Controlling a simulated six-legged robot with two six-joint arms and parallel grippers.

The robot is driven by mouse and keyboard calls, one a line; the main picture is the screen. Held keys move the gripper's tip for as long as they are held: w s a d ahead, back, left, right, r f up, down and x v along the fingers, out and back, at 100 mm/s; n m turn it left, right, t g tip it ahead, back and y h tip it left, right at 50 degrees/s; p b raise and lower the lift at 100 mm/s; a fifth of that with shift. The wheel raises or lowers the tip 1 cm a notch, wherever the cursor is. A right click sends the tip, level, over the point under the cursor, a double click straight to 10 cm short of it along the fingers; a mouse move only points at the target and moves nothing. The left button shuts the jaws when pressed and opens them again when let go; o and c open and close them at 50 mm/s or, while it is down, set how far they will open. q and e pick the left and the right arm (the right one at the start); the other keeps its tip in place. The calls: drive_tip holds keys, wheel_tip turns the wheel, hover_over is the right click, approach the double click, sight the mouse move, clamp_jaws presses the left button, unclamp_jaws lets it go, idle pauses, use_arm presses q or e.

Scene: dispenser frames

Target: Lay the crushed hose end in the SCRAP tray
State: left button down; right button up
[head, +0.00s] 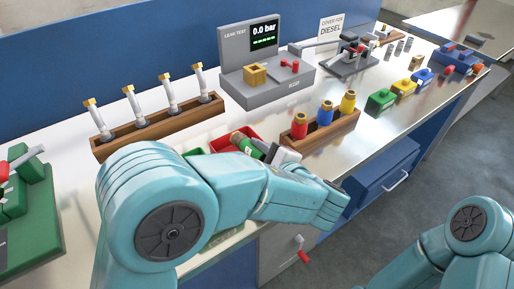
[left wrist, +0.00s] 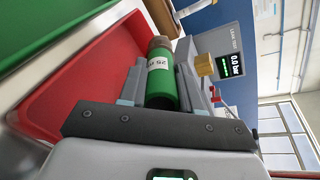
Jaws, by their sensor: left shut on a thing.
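A green hose end (left wrist: 162,88) with a white label and a brownish metal end is between the fingers of my left gripper (left wrist: 158,75), which is shut on it. In the head view the hose end (head: 246,145) shows over the red tray (head: 222,142), with my left gripper (head: 268,152) at its right, partly hidden by my arm. The red tray (left wrist: 75,75) lies beside and below the gripper in the left wrist view. No tray lettering is readable, and I cannot tell whether the hose touches the tray. My right gripper is out of view.
A green tray (left wrist: 45,22) adjoins the red one. A wooden rack (head: 160,127) with several white-bodied parts stands behind left, the leak tester (head: 265,68) behind. A wooden block (head: 325,132) with red, blue and yellow fittings stands right. Bench front edge is close.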

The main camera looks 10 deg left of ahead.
use_arm(q)
drive_tip(key=shift+w+f, duration=0.1)
drive_tip(key=shift+f, duration=0.2)
drive_tip(key=c, duration=0.7)
unclamp_jaws()
drive_tip(key=shift+d, duration=0.1)
